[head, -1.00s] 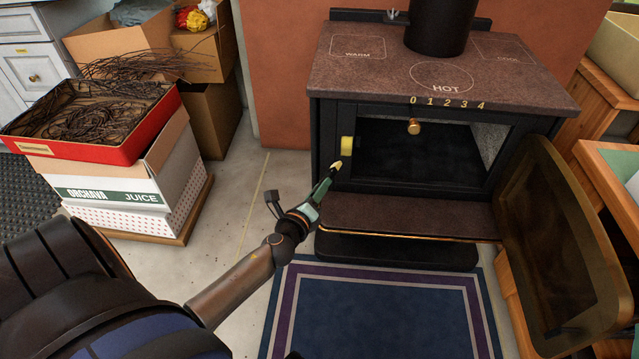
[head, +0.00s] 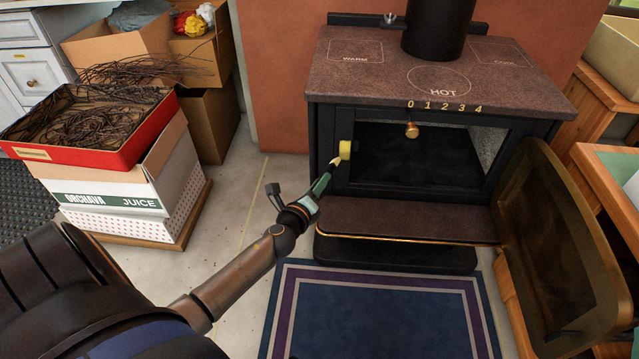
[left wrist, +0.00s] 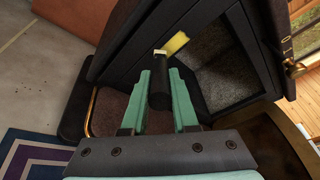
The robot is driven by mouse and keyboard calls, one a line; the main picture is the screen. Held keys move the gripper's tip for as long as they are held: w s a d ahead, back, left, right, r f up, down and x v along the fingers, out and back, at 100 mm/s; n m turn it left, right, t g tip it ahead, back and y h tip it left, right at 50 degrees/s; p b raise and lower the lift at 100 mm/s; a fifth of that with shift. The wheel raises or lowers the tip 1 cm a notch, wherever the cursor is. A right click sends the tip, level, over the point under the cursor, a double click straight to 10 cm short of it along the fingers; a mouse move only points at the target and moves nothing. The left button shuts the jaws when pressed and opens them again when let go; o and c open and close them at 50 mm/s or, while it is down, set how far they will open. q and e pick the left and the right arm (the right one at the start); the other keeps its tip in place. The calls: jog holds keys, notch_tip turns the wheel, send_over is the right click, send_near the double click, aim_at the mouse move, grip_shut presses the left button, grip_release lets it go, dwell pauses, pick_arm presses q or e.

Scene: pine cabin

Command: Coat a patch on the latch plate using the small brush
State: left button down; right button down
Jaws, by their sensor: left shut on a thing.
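The latch plate (head: 345,149) is a small yellow piece on the left front post of the black stove, beside the open firebox. It also shows in the left wrist view (left wrist: 177,42). My left gripper (head: 317,188) is shut on the small brush (head: 327,173), which has a dark handle and a pale yellow tip. In the left wrist view the dark handle (left wrist: 159,90) stands between the teal fingers. The brush tip is right at the lower left of the plate; I cannot tell whether it touches. My right gripper is not in view.
The stove top (head: 380,70) is marked with zones and numbers. Its glass door (head: 560,250) hangs open on the right. A ledge (head: 400,220) juts out below the firebox. A blue rug (head: 380,320) lies in front. Boxes and a red tray (head: 150,140) of twigs stand left.

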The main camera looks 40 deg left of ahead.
pick_arm(q)
jog(key=shift+w+a, duration=0.5)
jog(key=shift+w, duration=0.25)
dwell(1.7)
jog(key=shift+s+d, duration=0.55)
jog(key=shift+s, duration=0.35)
jog(key=shift+s+d, duration=0.55)
jog(key=shift+s, duration=0.3)
jog(key=shift+s+d, duration=0.5)
jog(key=shift+s, duration=0.3)
